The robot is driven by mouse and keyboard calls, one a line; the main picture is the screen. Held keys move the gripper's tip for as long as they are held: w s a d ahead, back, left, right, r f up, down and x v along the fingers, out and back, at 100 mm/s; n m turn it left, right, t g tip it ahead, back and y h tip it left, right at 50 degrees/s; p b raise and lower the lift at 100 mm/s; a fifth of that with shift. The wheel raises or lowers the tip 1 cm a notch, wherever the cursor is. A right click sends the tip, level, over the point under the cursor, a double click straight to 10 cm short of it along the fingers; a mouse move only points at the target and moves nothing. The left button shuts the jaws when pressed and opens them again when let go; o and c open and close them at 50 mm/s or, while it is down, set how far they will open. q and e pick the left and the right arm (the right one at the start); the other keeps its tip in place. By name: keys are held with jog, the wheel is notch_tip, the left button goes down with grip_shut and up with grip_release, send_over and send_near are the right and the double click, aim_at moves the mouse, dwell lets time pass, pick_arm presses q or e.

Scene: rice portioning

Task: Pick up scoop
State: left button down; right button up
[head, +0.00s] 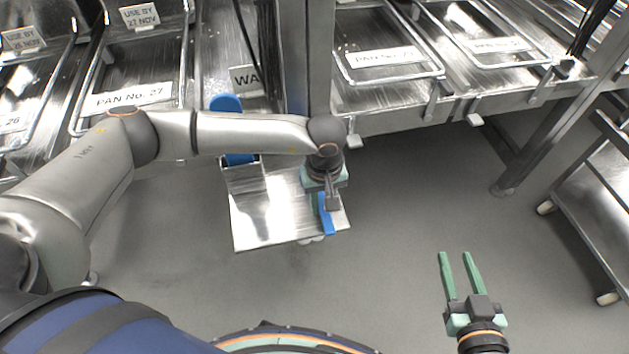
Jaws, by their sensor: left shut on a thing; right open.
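My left gripper (318,203) points down above a small metal shelf and is shut on a blue-handled thing, likely the scoop (327,218). Only part of the blue handle shows beside the fingers; the rest is hidden under the gripper or too small to make out. My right gripper (456,258) is open and empty at the lower right, over bare floor, well apart from the scoop.
The metal shelf (252,232) juts out below the counter. Another blue thing (226,103) stands behind my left forearm, partly hidden. Labelled pans (122,96) line the counter. A metal trolley (590,185) stands at the right. The floor between is clear.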

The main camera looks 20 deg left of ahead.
pick_arm(q)
jog(key=shift+r, duration=0.1)
jog(key=shift+r, duration=0.65)
jog(key=r, duration=0.1)
jog(key=d+r, duration=0.1)
jog(key=shift+r+p, duration=0.4)
jog(key=s+d+r+p, duration=0.2)
jog(key=d+r+p, duration=0.1)
jog(key=d+r, duration=0.9)
jog(key=shift+s+d+r+p, duration=0.15)
jog(key=shift+d+r+p, duration=0.25)
jog(key=shift+r, duration=0.95)
pick_arm(e)
jog(key=s+f+m+g, duration=0.1)
jog(key=s+f+g, duration=0.3)
jog(key=shift+s+f+h, duration=0.35)
jog(key=shift+f+h, duration=0.05)
